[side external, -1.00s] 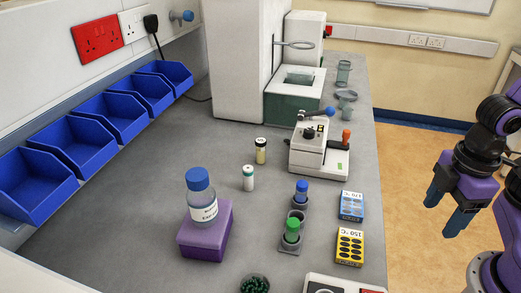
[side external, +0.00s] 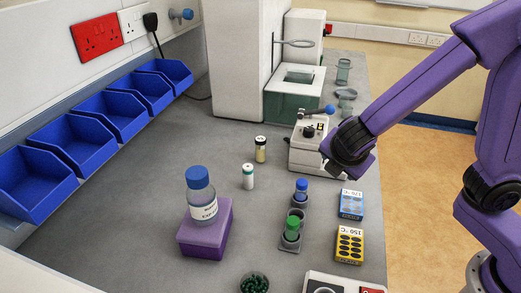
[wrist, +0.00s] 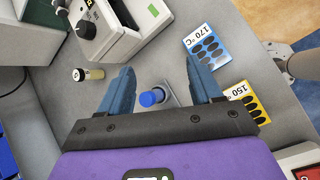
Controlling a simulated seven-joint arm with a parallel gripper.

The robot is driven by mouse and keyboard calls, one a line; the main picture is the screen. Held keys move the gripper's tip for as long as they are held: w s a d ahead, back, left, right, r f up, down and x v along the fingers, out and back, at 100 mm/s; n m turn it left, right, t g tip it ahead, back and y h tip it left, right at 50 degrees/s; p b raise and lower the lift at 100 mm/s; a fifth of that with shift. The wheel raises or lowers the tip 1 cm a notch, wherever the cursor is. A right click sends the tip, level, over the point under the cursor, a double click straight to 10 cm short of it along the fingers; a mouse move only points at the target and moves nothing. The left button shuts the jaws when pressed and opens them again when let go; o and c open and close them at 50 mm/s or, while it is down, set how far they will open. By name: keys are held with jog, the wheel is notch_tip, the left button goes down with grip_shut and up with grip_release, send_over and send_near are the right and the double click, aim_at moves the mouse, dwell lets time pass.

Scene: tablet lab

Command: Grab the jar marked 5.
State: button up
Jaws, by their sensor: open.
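No number 5 can be read on any container. A blue-capped container (side external: 301,190) and a green-capped container (side external: 292,229) stand in a grey rack (side external: 298,213). In the wrist view, my gripper (wrist: 160,66) is open and empty above the bench. The blue cap (wrist: 150,98) shows between its fingers, lower down.
A blue 170 °C card (side external: 350,205) and yellow 150 °C card (side external: 349,245) lie right of the rack. A white instrument with levers (side external: 312,158) stands behind. A labelled bottle (side external: 202,198) stands on a purple block (side external: 206,230). The bench's left middle is clear.

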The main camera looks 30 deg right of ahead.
jog(key=w+a+n+t, duration=0.1)
jog(key=w+a, duration=0.1)
jog(key=w+a+n+t, duration=0.1)
jog(key=w+n, duration=0.1)
jog(key=w+a+n+t+h, duration=0.1)
jog(key=w+a, duration=0.1)
jog(key=shift+w+a+f, duration=0.3)
jog(key=shift+w+f, duration=0.05)
jog(key=shift+w, duration=0.05)
jog(key=w+a+f+n+t, duration=0.1)
jog(key=w+a+n+t, duration=0.2)
jog(key=w+a+n, duration=0.3)
send_near(260, 140)
jog(key=x, duration=0.4)
jog(key=shift+d+f, duration=0.3)
jog(key=shift+r+x, duration=0.2)
jog(key=shift+x, duration=3)
jog(key=shift+w+a, duration=0.15)
jog(key=shift+c, duration=0.3)
jog(key=shift+t, duration=0.3)
jog(key=c, duration=1)
